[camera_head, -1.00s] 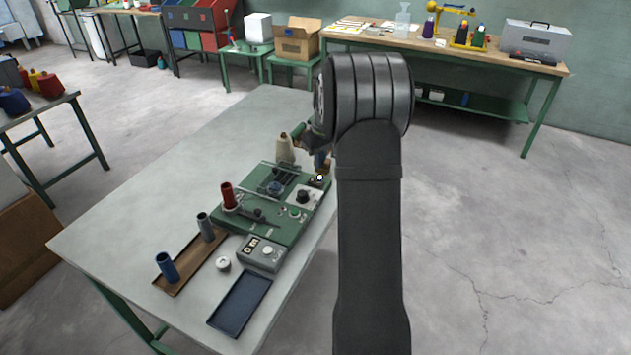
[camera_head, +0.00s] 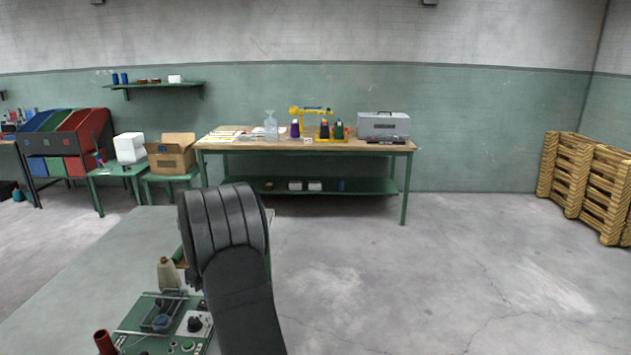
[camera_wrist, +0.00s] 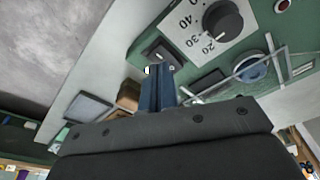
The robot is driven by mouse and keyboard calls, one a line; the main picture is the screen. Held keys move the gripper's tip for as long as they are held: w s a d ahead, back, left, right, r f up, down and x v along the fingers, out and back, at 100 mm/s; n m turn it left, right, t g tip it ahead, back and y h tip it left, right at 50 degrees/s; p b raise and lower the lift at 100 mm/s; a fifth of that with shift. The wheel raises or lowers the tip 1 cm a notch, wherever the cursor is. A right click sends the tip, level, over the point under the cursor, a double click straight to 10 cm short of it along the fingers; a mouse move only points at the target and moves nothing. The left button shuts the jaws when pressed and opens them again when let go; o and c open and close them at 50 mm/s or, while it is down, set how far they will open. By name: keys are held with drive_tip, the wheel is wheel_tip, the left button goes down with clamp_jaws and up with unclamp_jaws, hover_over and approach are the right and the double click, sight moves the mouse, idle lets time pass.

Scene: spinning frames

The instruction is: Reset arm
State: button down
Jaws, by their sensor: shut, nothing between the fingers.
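My gripper (camera_wrist: 157,75) is shut and empty in the wrist view, its narrow fingers together. It is close to the green machine (camera_wrist: 262,22), near a white panel with a black dial (camera_wrist: 222,20) and a dark rocker switch (camera_wrist: 160,54). No contact with the machine can be made out. In the head view my arm rises at the lower middle and hides the gripper.
The grey work table (camera_head: 85,265) has bare surface left of the machine. A wooden bench (camera_head: 230,143) stands along the back wall with a grey case (camera_head: 384,125). Wooden pallets (camera_head: 590,185) stand at the far right. The floor (camera_head: 440,270) right of my arm is clear.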

drive_tip(key=shift+f, duration=0.85)
drive_tip(key=shift+r, duration=0.1)
drive_tip(key=shift+r, duration=0.1)
drive_tip(key=s+d+r+m+t, duration=0.1)
drive_tip(key=s+d+r+m, duration=0.1)
drive_tip(key=r+m, duration=0.9)
drive_tip(key=shift+s+d+r+y, duration=0.2)
drive_tip(key=shift+s+r+y, duration=0.35)
drive_tip(key=shift+r, duration=1.65)
drive_tip(key=shift+s, duration=0.15)
